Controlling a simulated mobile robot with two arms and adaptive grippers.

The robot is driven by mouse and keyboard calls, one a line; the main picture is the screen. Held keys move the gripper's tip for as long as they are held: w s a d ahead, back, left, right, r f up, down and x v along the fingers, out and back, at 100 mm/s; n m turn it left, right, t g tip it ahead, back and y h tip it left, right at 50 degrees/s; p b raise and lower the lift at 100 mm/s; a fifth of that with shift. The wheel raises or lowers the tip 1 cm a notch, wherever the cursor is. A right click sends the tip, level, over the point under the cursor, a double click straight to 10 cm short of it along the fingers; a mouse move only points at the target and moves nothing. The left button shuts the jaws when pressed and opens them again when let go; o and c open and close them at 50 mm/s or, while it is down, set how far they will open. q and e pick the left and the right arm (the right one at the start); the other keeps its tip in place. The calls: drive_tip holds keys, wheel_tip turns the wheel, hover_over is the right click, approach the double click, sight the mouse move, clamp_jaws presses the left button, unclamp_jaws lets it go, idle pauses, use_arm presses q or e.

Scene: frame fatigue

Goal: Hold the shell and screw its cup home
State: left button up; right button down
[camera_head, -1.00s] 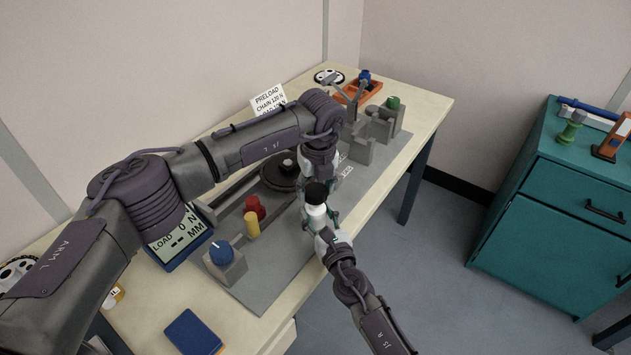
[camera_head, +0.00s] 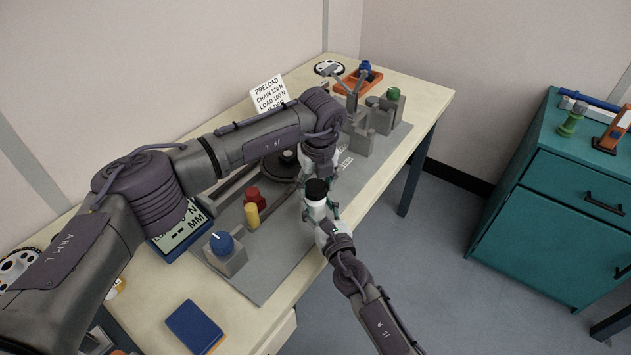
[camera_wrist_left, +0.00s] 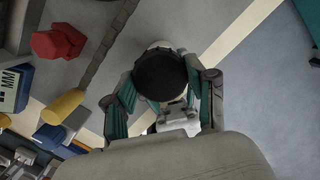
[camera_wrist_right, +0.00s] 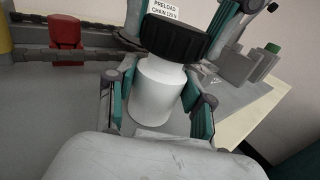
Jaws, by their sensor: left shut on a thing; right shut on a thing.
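The shell is a smooth white cylinder (camera_head: 315,208), held up off the bench and nearly upright; it fills the middle of the right wrist view (camera_wrist_right: 156,92). The cup, a black ribbed cap (camera_head: 316,187), sits on the shell's top end; it shows large in the right wrist view (camera_wrist_right: 174,40) and from above in the left wrist view (camera_wrist_left: 160,76). My right gripper (camera_wrist_right: 158,105) is shut on the shell's sides. My left gripper (camera_wrist_left: 158,88) comes from above, shut around the cup. Any thread between cup and shell is hidden.
The grey bench plate (camera_head: 275,275) carries a red knob (camera_head: 254,194), a yellow post (camera_head: 252,215) and a blue dial (camera_head: 221,243). Grey fixture blocks (camera_head: 360,140) stand farther back. A blue box (camera_head: 195,326) lies at the near end. A teal cabinet (camera_head: 550,215) stands right, across open floor.

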use_arm(q)
drive_tip(key=shift+f, duration=0.6)
idle(0.4)
